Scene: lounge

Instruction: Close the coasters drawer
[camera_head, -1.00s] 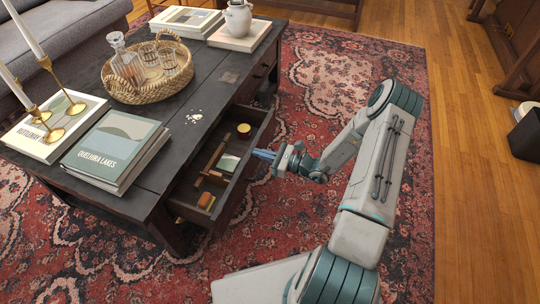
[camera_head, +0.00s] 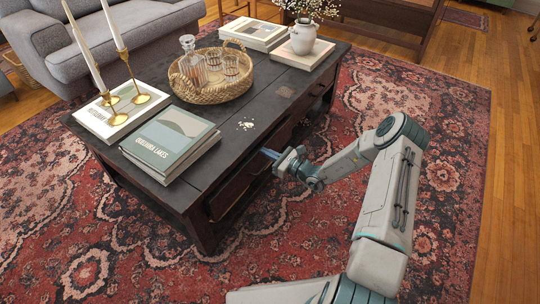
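The coasters drawer (camera_head: 236,192) is in the long side of the dark wooden coffee table (camera_head: 215,128) that faces my arm. It is pushed in most or all of the way, and its inside no longer shows. I cannot tell whether a small gap is left. My gripper (camera_head: 268,153) is at the drawer's upper edge, toward its right end, just below the tabletop. Its blue fingertips touch the front or are very close to it. The fingers are small in view, and I cannot tell whether they are apart.
On the tabletop are a wicker tray (camera_head: 206,94) with a decanter and glasses, books (camera_head: 172,140), brass candlesticks (camera_head: 134,88) and a white flower vase (camera_head: 303,38). A grey sofa (camera_head: 60,50) stands behind. The patterned rug (camera_head: 130,235) in front is clear.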

